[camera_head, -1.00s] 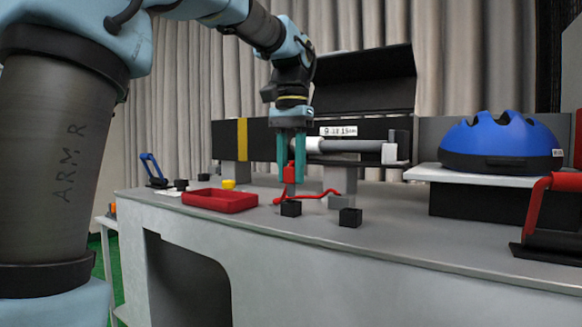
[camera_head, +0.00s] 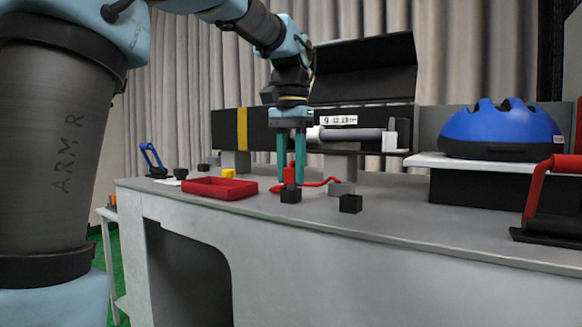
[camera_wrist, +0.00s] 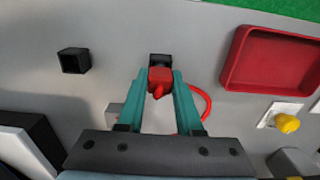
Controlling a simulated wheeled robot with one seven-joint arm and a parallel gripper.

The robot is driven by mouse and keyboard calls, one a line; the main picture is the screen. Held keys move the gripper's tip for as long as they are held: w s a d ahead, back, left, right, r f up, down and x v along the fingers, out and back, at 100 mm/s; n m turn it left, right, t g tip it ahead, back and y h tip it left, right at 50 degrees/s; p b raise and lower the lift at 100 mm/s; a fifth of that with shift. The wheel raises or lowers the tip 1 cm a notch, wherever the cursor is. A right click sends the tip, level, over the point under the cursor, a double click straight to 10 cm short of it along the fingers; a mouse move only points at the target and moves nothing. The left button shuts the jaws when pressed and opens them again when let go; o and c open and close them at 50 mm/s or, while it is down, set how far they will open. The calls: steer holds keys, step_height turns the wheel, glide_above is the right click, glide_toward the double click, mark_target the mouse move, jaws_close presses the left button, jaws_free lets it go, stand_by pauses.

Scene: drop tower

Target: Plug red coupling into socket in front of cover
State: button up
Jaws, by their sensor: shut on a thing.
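My gripper (camera_head: 291,181) points straight down, its two teal fingers shut on the red coupling (camera_head: 289,175). The coupling is upright, and a red hose trails from it to the right along the bench. The black socket (camera_head: 290,196) is directly under the coupling, whose lower end meets the socket's top; I cannot tell whether it is inside. In the wrist view the coupling (camera_wrist: 160,80) sits between the fingertips, and the socket (camera_wrist: 160,59) shows partly behind it. The raised black cover (camera_head: 365,75) stands behind, above a long black box.
A second black socket (camera_head: 350,203) stands free to the right. A red tray (camera_head: 220,189) and a yellow piece (camera_head: 228,173) lie left. A grey cylinder (camera_head: 350,134) is behind the gripper. A blue helmet (camera_head: 503,133) and a red lever (camera_head: 545,185) are at far right.

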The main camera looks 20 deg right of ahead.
steer(key=shift+f, duration=0.3)
stand_by(0.5)
steer(key=o, duration=1.1)
step_height(320, 180, up, 11)
steer(key=shift+f+p, duration=0.1)
steer(key=shift+p, duration=0.55)
